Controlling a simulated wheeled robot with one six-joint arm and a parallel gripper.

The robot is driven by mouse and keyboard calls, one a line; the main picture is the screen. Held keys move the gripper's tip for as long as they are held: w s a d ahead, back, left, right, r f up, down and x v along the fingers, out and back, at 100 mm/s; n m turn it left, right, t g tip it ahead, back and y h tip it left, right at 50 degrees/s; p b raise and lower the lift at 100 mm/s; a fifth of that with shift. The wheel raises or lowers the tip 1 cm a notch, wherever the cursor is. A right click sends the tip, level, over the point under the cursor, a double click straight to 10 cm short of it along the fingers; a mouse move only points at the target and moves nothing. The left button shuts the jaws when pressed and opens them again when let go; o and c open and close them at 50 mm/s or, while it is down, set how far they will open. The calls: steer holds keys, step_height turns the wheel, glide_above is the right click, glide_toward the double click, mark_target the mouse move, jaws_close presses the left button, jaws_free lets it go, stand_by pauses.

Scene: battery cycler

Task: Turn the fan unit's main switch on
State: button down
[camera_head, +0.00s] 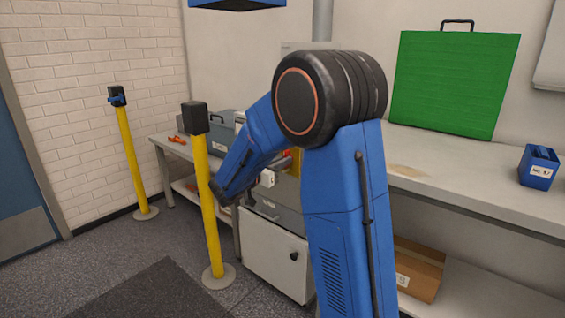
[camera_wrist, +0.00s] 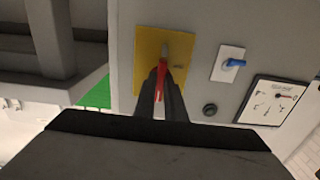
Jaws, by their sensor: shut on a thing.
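In the wrist view, a grey panel carries a yellow plate (camera_wrist: 146,50) with a red switch handle (camera_wrist: 160,84). My gripper (camera_wrist: 163,76) is at the plate, its dark fingers shut on the red handle from either side. The handle points roughly along the fingers, and part of it is hidden between them. I cannot read any on or off mark. In the head view, my blue arm hides most of the unit, and the gripper's hold on the handle cannot be seen there.
Yellow posts (camera_head: 207,200) stand left of my arm. A bench (camera_head: 430,178) runs along the wall, with a blue box (camera_head: 538,168) on it.

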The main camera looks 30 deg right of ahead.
steer(key=shift+f, duration=0.1)
steer(key=c, duration=1.8)
jaws_free()
steer(key=shift+a, duration=0.1)
steer(key=v, duration=1.7)
steer(key=shift+a, duration=0.1)
